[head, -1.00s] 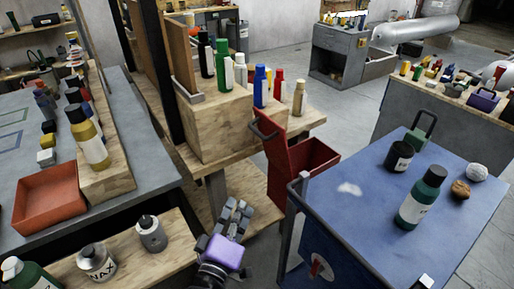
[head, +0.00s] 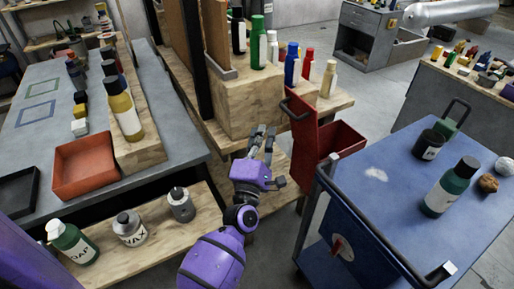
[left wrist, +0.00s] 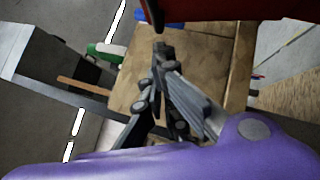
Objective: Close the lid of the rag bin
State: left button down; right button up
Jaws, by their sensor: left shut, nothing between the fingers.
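The red rag bin (head: 345,139) stands left of the blue cart in the head view. Its lid (head: 302,130) is open and upright on the bin's left side, with a dark handle (head: 290,107) at its top. My left gripper (head: 262,131) is shut and empty, left of the lid and apart from it in the head view. In the left wrist view the shut fingertips (left wrist: 160,46) point toward a dark red edge (left wrist: 240,10), probably the lid. My right gripper is not in view.
A wooden bench with a box (head: 245,103) and bottles stands behind my gripper. The blue cart (head: 395,190) with bottles is close right of the bin. A low wooden shelf (head: 155,245) with bottles is at lower left.

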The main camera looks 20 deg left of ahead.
pick_arm(q)
jog(key=w, duration=0.1)
jog(key=w+d+r, duration=0.1)
jog(key=w+d+r+p, duration=0.1)
jog(key=shift+w, duration=0.3)
jog(key=shift+d, duration=0.1)
